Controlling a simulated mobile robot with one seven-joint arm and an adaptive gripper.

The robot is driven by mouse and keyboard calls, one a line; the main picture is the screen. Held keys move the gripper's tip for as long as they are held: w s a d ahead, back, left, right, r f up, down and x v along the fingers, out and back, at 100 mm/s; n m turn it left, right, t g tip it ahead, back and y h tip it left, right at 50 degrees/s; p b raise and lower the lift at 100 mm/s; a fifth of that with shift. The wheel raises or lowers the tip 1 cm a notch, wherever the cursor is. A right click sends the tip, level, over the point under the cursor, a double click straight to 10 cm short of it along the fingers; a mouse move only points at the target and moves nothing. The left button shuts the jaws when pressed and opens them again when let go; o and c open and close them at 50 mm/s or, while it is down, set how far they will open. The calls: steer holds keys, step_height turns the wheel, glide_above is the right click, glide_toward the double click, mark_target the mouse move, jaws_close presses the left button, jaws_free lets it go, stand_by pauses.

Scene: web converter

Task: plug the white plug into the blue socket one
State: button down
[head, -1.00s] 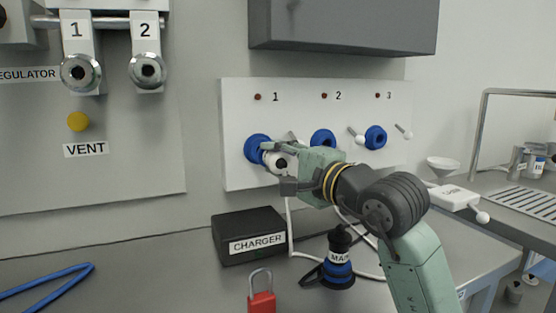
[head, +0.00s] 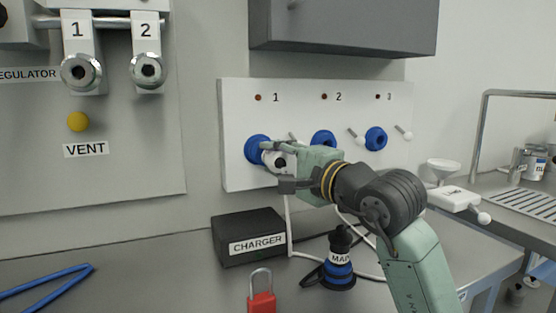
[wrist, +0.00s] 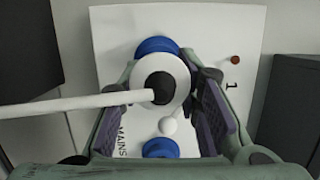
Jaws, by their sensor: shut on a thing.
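The white plug (head: 280,162) is between the fingers of my gripper (head: 275,166), which is shut on it. The plug is in front of blue socket one (head: 254,148) on the white wall panel, slightly to its right in the head view. In the wrist view the round plug (wrist: 177,76), with its dark centre and white cable, covers most of the blue socket ring (wrist: 157,45). The fingers (wrist: 170,88) stand on both sides of it. The plug's front face is hidden, so I cannot tell whether it sits inside the socket.
Blue socket two (head: 322,138) and socket three (head: 376,138) are to the right, with small white levers beside them. Below are a black charger box (head: 248,225), a blue-and-black MAIN plug (head: 339,270) and a red padlock (head: 262,303). A grey cabinet (head: 345,25) hangs above.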

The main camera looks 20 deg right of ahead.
steer(key=shift+w, duration=1.45)
stand_by(0.4)
steer(key=c, duration=1.1)
jaws_free()
steer(key=shift+a, duration=0.1)
steer(key=shift+s, duration=0.1)
steer(key=shift+v, duration=4)
